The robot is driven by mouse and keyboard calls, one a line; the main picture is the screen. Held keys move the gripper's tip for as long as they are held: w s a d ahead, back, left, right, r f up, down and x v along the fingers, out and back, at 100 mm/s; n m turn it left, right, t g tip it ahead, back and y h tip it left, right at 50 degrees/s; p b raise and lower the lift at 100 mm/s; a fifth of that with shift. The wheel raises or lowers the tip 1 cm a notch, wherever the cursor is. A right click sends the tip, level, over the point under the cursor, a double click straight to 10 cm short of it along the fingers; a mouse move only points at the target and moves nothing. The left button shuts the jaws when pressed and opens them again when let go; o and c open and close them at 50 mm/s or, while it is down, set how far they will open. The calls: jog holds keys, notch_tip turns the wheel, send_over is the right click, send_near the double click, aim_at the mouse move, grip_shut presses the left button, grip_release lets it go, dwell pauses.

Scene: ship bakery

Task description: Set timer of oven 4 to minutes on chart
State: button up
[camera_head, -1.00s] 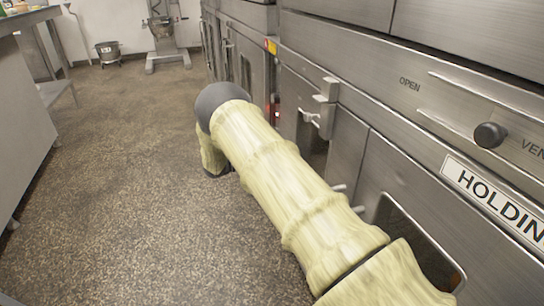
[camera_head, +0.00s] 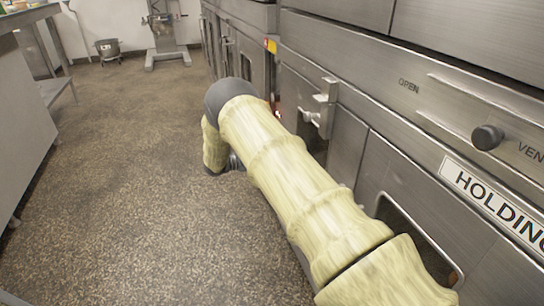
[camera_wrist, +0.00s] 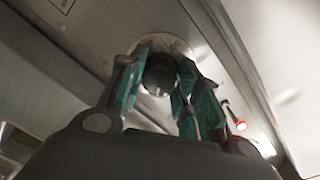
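In the wrist view, a round dark knob (camera_wrist: 160,74) stands out from a pale round dial plate (camera_wrist: 187,49) on a metal panel. My gripper (camera_wrist: 158,88) has its teal-padded fingers on either side of this knob. I cannot tell whether the pads press on it or leave a small gap. The fingers hide part of the dial plate, and its markings are too blurred to read. The ovens (camera_head: 350,150) line the right side of the head view. My gripper is mostly hidden behind my arm there. No chart or oven number is readable.
A red light (camera_wrist: 240,126) glows right of the gripper in the wrist view. In the head view, a door latch (camera_head: 323,108), a vent knob (camera_head: 487,137) and a "HOLDING" label (camera_head: 490,200) are on the oven front. Open floor (camera_head: 120,180) lies left; a counter (camera_head: 22,110) bounds it.

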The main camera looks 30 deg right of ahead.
jog(key=o, duration=0.4)
jog(key=shift+c, duration=0.2)
jog(key=v, duration=1.2)
